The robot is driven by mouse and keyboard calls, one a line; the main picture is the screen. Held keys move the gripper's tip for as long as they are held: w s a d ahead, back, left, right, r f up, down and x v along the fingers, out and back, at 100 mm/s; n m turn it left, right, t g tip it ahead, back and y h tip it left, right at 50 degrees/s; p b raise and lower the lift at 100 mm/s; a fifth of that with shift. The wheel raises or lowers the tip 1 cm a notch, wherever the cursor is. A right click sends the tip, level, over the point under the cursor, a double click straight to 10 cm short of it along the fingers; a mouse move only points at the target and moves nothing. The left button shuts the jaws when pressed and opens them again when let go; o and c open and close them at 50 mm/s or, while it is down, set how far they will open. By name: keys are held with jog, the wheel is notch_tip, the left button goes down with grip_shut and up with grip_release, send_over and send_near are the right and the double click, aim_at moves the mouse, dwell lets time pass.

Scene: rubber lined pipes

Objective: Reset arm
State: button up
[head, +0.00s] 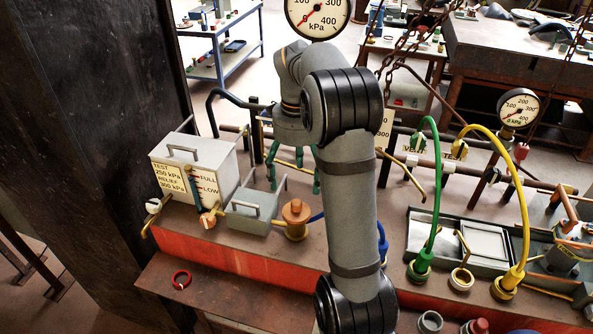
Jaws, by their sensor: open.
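My grey arm with black joint bands rises through the middle of the head view and bends over at the top. My gripper (294,184) hangs behind the upper arm, over the back of the red-sided bench (240,262). I cannot tell how high the fingertips are above the bench.
A grey tank (190,165) with a handle and a smaller grey box (254,208) stand at left. Green (436,190) and yellow (519,215) hoses arch at right beside a tray (408,245). Gauges (518,108), pipes and hanging chains stand behind.

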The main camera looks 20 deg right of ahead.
aim_at(296, 201)
jog(key=shift+r, duration=0.85)
notch_tip(296, 201, down, 12)
jog(key=shift+f, duration=0.15)
jog(key=shift+r+p, duration=0.4)
jog(key=shift+r, duration=0.1)
jog(key=shift+f, duration=0.1)
